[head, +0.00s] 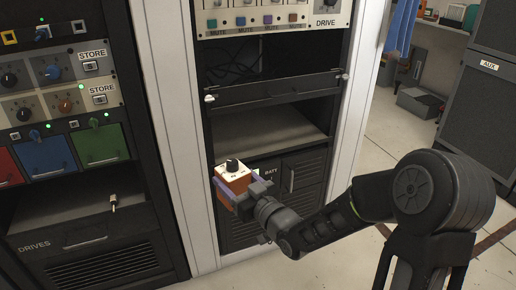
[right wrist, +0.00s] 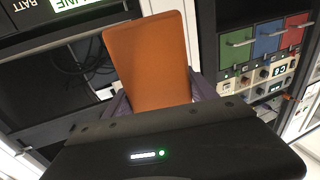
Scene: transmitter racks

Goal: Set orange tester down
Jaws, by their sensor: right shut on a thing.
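The orange tester (head: 234,181) is a small box with a white top face and a black knob. My right gripper (head: 238,186) is shut on it, with purple-grey fingers on its sides. It is held in front of the middle rack, by the BATT panel and below the open shelf. In the right wrist view the tester (right wrist: 147,62) shows as a plain orange face between the fingers (right wrist: 160,98). Its underside is hidden, and I see nothing under it that it rests on. My left gripper is not in view.
The middle rack has an empty grey shelf (head: 262,132) under a dark bay with a drop-down panel (head: 275,90). The left rack has red, blue and green drawers (head: 98,144) and a DRIVES shelf (head: 85,212). An AUX cabinet (head: 484,105) stands at right; open floor lies between.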

